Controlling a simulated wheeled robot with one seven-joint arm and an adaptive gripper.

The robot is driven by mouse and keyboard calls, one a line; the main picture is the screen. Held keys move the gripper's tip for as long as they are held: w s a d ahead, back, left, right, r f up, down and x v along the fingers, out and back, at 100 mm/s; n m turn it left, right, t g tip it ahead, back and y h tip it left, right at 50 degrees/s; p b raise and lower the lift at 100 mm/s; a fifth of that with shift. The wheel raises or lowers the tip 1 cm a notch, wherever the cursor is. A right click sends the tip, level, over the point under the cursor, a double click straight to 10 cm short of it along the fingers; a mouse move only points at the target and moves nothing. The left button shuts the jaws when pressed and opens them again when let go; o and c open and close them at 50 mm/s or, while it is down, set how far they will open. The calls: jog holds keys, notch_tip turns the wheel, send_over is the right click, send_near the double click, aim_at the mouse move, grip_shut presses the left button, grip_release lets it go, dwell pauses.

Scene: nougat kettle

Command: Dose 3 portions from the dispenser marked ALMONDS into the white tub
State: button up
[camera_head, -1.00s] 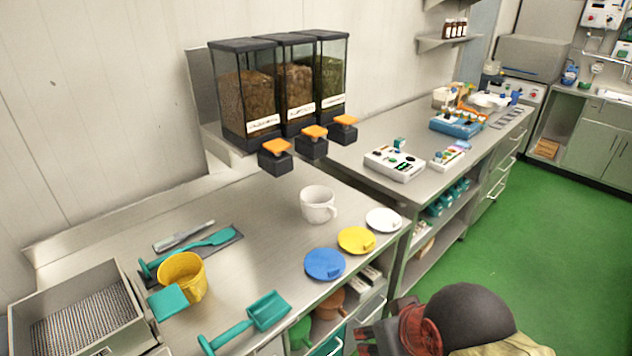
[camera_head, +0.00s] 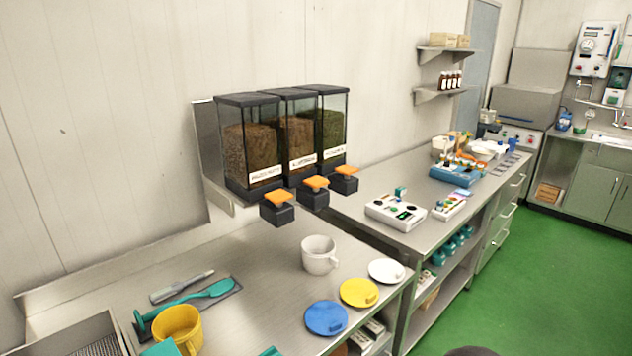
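Three clear dispensers with black lids stand side by side against the wall. The left one (camera_head: 252,150) and the middle one (camera_head: 297,137) hold brown pieces; the right one (camera_head: 331,128) holds green pieces. Each has a white label too small to read surely, so I cannot tell which says ALMONDS. Each has a black outlet with an orange top: left (camera_head: 278,199), middle (camera_head: 315,184), right (camera_head: 345,172). The white tub (camera_head: 318,256), with a handle, stands upright on the bench below and in front of the outlets. My gripper is not in view.
White (camera_head: 386,270), yellow (camera_head: 359,292) and blue (camera_head: 326,318) lids lie along the bench's front edge. A yellow tub (camera_head: 178,328) and a teal scoop (camera_head: 205,291) are at left. Control boxes (camera_head: 394,212) sit on the right bench. Bench left of the white tub is clear.

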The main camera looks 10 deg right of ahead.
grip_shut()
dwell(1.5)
